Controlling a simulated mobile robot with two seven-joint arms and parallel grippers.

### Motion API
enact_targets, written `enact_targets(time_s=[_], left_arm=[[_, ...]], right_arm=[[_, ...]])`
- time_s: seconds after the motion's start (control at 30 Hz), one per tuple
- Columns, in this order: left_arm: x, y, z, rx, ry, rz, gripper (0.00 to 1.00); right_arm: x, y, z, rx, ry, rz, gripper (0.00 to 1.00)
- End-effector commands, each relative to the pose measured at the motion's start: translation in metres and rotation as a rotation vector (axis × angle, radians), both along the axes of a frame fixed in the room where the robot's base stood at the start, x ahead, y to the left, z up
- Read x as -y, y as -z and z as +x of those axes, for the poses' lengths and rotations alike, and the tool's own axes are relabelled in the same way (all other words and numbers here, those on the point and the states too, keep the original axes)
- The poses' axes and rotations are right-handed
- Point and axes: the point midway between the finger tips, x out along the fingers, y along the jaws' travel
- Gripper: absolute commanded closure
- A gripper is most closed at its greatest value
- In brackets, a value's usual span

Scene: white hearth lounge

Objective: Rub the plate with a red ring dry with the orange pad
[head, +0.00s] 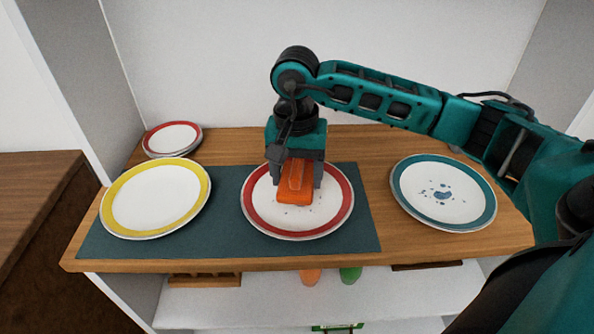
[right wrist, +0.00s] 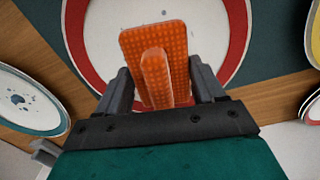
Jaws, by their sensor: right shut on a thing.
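The plate with a red ring (head: 335,218) lies on the dark mat in the middle of the head view, with a few small dark specks on its white centre. Its red rim also shows in the right wrist view (right wrist: 78,35). My right gripper (head: 297,180) points down over this plate and is shut on the handle of the orange pad (head: 296,197). The pad, dotted with small bumps, is also in the right wrist view (right wrist: 153,40). It is over the plate's centre; I cannot tell whether it touches. My left gripper is not in view.
A plate with a yellow ring (head: 155,198) lies left on the dark mat (head: 225,225). A plate with a teal ring (head: 443,192) and blue spots lies right on the wood. A small red-ringed plate stack (head: 172,138) stands back left. Orange (head: 310,276) and green things (head: 350,274) are below the shelf.

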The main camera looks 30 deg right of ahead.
Motion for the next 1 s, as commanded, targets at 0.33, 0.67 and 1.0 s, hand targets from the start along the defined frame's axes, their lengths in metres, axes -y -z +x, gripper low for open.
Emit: enact_targets(time_s=[0.33, 0.67, 1.0], left_arm=[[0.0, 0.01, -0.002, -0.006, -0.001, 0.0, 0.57], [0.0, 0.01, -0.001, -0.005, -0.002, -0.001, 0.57], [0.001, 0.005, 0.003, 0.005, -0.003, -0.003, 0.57]], right_arm=[[0.0, 0.008, 0.0, 0.0, 0.001, 0.0, 0.6], [-0.004, 0.009, -0.007, -0.001, -0.002, -0.001, 0.6], [-0.014, 0.008, -0.024, 0.0, 0.001, 0.0, 0.6]])
